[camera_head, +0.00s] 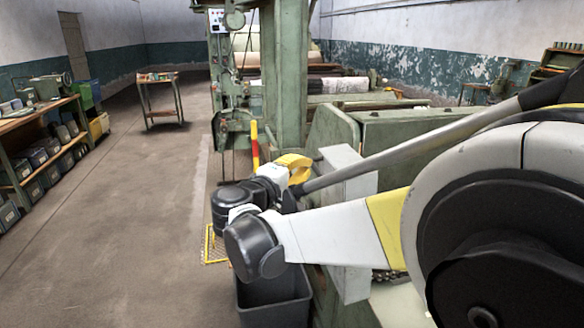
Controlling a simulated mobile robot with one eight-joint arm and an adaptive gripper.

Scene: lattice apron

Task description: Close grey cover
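A light grey upright panel (350,187), which looks like the grey cover, stands at the side of the green machine (408,127). My arm crosses in front of it and hides part of it. I cannot tell how far open it stands. My arm reaches from the lower right to the machine's left side, with its wrist just left of the panel. My gripper (294,188) seems to be the small dark part beyond the yellow piece at the wrist. Its fingers are mostly hidden, and I cannot tell whether it touches the panel.
A dark grey bin (272,305) stands on the floor below my wrist, beside a yellow grate (214,246). A red and yellow post (254,146) and a green column (285,75) rise behind. A small cart (160,98) and a loaded shelf (42,155) stand left. Floor between is clear.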

